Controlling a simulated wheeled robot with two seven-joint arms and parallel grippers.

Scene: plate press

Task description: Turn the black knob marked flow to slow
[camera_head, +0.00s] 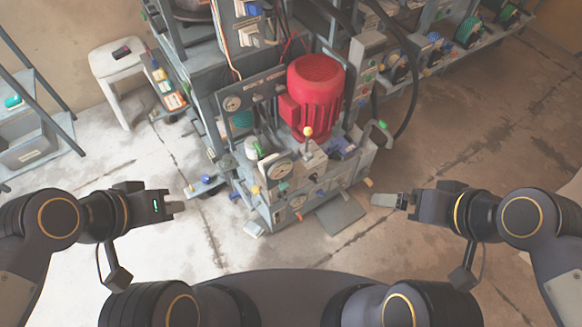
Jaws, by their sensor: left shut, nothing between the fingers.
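The grey press machine (275,200) stands ahead of me, with small knobs and gauges on its panels. A small dark knob (314,178) shows on its front part, right of a round dial (279,169). Labels are too small to read, so I cannot tell which knob is marked flow or where it points. My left gripper (180,207) is shut and empty, left of the machine and apart from it. My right gripper (376,200) is right of the machine, touching nothing visible; its finger gap cannot be made out.
A white stool (118,65) stands at the back left, a shelf rack (30,150) at far left. A bench (450,50) with spools is at the back right.

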